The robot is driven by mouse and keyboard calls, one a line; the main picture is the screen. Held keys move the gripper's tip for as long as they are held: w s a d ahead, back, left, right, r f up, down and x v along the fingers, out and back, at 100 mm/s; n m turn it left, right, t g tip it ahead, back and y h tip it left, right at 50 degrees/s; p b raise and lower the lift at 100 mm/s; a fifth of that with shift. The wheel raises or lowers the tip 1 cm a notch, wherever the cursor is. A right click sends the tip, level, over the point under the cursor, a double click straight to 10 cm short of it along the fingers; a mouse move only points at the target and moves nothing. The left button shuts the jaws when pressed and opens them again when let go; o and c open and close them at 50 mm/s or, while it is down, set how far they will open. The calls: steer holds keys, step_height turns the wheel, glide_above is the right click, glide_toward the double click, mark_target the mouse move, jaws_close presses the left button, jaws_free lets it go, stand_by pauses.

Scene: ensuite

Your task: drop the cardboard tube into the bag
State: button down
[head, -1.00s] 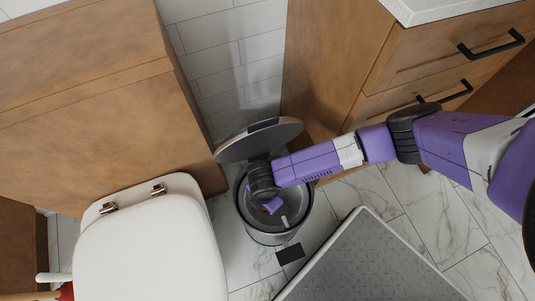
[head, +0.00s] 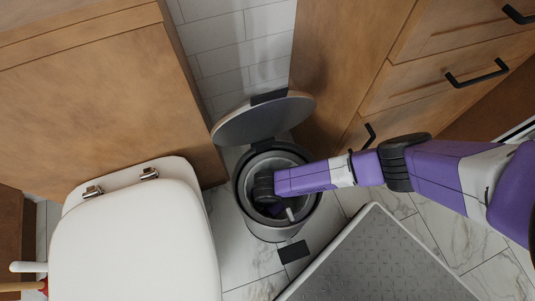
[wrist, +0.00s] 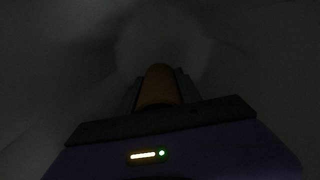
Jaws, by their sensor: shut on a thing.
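The cardboard tube (wrist: 158,86) shows brown in the dark wrist view, between the two fingers of my gripper (wrist: 158,92). My gripper is shut on it. In the head view my gripper (head: 274,208) is down inside the open round pedal bin (head: 272,232), below its rim, and the tube is hidden there. Dim greyish surfaces surround the tube in the wrist view. I cannot clearly tell the bag from the bin's grey inner wall.
The bin's lid (head: 262,120) stands raised behind the opening, its black pedal (head: 293,252) at the front. A white toilet (head: 135,235) is on the left. A wooden drawer cabinet (head: 340,70) is on the right. A grey textured shower tray (head: 375,262) lies at the front right.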

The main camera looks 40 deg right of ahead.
steer(key=shift+f, duration=0.5)
steer(key=shift+f, duration=0.1)
steer(key=shift+f, duration=0.35)
steer(key=shift+f, duration=0.15)
steer(key=c, duration=0.8)
jaws_free()
steer(key=shift+c, duration=0.2)
step_height(320, 180, up, 13)
steer(key=p, duration=0.6)
steer(key=shift+p, duration=0.4)
